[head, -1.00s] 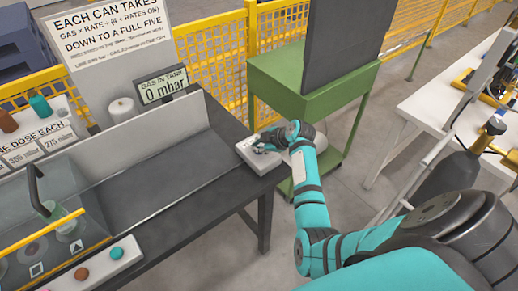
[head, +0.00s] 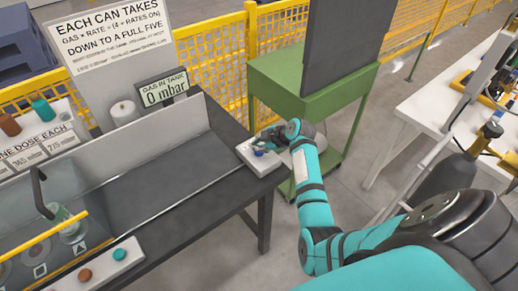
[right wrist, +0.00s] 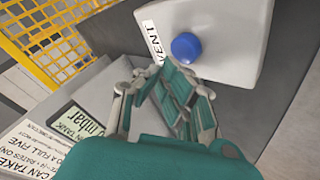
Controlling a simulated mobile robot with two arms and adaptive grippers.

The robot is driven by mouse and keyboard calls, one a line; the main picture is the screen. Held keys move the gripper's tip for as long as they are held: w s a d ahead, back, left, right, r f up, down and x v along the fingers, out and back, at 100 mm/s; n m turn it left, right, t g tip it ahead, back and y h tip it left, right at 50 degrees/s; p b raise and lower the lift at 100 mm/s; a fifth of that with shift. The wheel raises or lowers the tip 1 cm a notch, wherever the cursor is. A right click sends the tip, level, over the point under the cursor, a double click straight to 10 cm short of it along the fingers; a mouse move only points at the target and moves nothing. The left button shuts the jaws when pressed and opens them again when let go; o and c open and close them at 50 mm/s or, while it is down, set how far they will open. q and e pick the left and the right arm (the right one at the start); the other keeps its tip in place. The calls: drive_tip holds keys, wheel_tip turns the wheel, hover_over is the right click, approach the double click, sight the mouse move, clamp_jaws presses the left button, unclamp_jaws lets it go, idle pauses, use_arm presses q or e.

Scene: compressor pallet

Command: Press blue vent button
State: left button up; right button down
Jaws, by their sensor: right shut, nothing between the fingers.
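The blue vent button (right wrist: 186,47) is a round blue cap on a white box (right wrist: 225,22) labelled VENT, in the right wrist view. In the head view the white box (head: 248,157) sits at the right end of the dark table, and a bit of the blue button (head: 259,153) shows under my right gripper (head: 262,141). My right gripper also shows in the right wrist view (right wrist: 188,112). It is shut and empty, close beside the button. I cannot tell whether it touches the button. My left gripper is not in view.
A display (head: 162,91) reads 0 mbar of gas in the tank. A green cart (head: 290,85) with a dark panel stands behind the table's right end. At the left are a clear box with a yellow bar and a strip (head: 100,268) with coloured buttons.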

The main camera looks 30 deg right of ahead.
wheel_tip(320, 180, up, 5)
drive_tip(key=p, duration=0.4)
idle(0.3)
idle(0.9)
